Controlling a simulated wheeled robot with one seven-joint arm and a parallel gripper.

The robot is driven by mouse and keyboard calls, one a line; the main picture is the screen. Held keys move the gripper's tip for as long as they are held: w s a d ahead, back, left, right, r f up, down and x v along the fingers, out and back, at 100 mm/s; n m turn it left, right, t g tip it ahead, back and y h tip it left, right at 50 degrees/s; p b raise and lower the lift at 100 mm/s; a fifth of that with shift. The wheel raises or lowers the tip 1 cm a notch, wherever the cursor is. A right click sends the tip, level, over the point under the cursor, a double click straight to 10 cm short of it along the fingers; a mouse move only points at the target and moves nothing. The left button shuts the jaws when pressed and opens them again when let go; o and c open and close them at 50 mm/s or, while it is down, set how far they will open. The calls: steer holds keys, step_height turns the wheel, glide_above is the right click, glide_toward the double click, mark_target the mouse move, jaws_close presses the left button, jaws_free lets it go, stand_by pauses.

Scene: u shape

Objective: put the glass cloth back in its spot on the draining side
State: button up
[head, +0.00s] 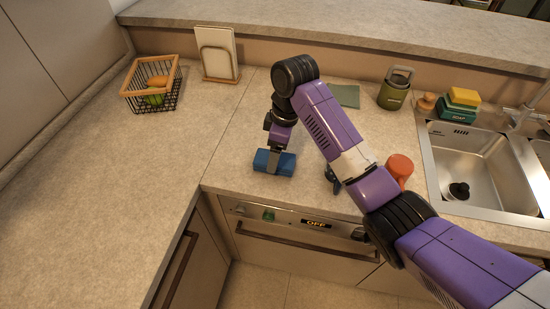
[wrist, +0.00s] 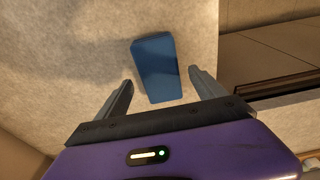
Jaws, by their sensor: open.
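A blue, block-like folded piece (head: 274,168), which looks like the glass cloth, lies on the counter near its front edge. In the wrist view the blue cloth (wrist: 155,66) lies between and just beyond my fingers. My gripper (head: 276,150) is directly over it, pointing down, with its fingers spread. The wrist view shows my gripper (wrist: 161,79) open and empty. I cannot tell how much height is left between fingertips and counter. The draining side is not clearly seen; the sink (head: 465,165) is at the right.
A flat grey-green piece (head: 346,95) lies behind my arm. A green canister (head: 395,90), a soap box with sponge (head: 458,105) and a red-orange item (head: 400,167) stand to the right. A wire fruit basket (head: 152,88) and a board rack (head: 217,55) stand back left. The left counter is clear.

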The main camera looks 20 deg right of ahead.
step_height(320, 180, up, 9)
steer(key=d+p, duration=0.1)
steer(key=p, duration=0.1)
steer(key=shift+s+f, duration=0.2)
steer(key=shift+s, duration=0.2)
steer(key=w+a+r+m+t+y, duration=0.1)
steer(key=w+r+t, duration=0.15)
steer(key=w, duration=0.25)
steer(key=w+a+r+m+t, duration=0.1)
steer(key=w+a+r+t, duration=0.1)
steer(key=w+t, duration=0.2)
steer(key=m+t+b, duration=0.1)
steer(key=m+t, duration=0.8)
steer(key=t, duration=0.1)
glide_above(281, 160)
steer(key=s+a, duration=0.2)
steer(key=a, duration=0.4)
steer(key=f, duration=0.2)
steer(key=s+d+f+g+b, duration=0.1)
steer(key=s+f, duration=0.1)
steer(key=s, duration=1.1)
steer(key=s+d+f+h, duration=0.1)
steer(key=s+d+f, duration=0.1)
steer(key=s, duration=1.2)
steer(key=s+d+f+g+h+b, duration=0.1)
steer(key=s+f, duration=0.1)
steer(key=s, duration=1.1)
steer(key=shift+s+d+g+b, duration=0.25)
steer(key=shift+d+g+b, duration=0.05)
steer(key=shift+g, duration=0.05)
